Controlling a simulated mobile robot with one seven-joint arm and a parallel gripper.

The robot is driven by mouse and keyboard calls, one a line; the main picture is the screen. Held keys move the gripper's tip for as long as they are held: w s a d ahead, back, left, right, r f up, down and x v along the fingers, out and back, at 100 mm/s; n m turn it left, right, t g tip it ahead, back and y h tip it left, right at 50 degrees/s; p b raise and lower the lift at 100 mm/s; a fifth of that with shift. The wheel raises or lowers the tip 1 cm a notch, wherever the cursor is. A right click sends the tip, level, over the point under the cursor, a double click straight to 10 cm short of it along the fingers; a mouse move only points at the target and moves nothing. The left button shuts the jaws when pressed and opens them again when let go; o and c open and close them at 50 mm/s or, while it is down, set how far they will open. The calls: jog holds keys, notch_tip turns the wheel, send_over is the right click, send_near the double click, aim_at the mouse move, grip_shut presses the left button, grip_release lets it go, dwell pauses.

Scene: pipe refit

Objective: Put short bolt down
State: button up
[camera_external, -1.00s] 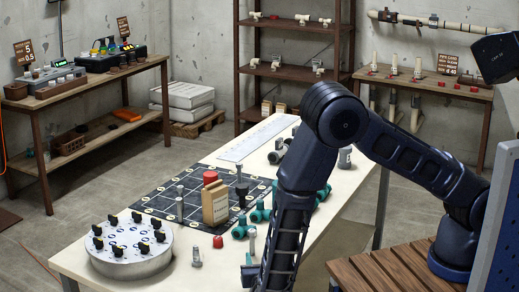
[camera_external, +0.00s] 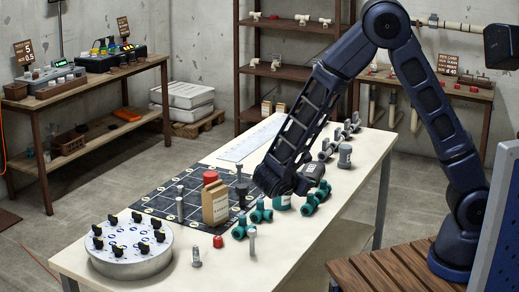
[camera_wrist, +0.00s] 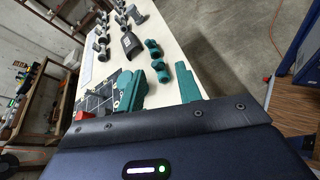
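A slim grey bolt (camera_external: 252,243) stands upright on the white table's near right part. A smaller grey bolt (camera_external: 196,258) stands to its left, beyond a red cap (camera_external: 218,242). A taller grey bolt (camera_external: 180,205) stands on the dark gridded mat (camera_external: 160,211). I cannot tell for sure which is the short bolt. My gripper (camera_external: 281,202) is above the teal fittings, behind and right of the slim bolt and apart from it. In the wrist view my gripper (camera_wrist: 162,88) has its teal fingers spread, with nothing between them. No bolt is clearly visible there.
Teal fittings (camera_external: 314,198) lie on the table's right side. Grey fittings (camera_external: 328,148) stand farther back. A round white dial plate (camera_external: 131,246) is at front left. The front right tabletop is clear.

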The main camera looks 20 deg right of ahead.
jog(key=d+r+m+g+y, duration=0.2)
jog(key=d+r+m+g, duration=0.3)
jog(key=d, duration=0.6)
jog(key=d+r+m+g+y, duration=0.1)
jog(key=d+r+m+g, duration=0.2)
jog(key=d+r+m, duration=0.65)
jog(key=s+d+r+m+t+y, duration=0.1)
jog(key=s+d+r+m+y, duration=0.2)
jog(key=s+d, duration=0.2)
jog(key=s+d+r+m+t+y, duration=0.2)
jog(key=s+d, duration=0.4)
jog(key=d, duration=0.4)
jog(key=shift+s+r+m+y, duration=0.15)
jog(key=shift+r+m+y, duration=0.75)
jog(key=shift+m, duration=0.25)
jog(key=shift+o, duration=0.5)
jog(key=shift+s+d+r+m+t, duration=0.1)
jog(key=shift+s+d+m+t, duration=0.05)
jog(key=shift+s+m+t, duration=0.2)
jog(key=shift+r, duration=0.15)
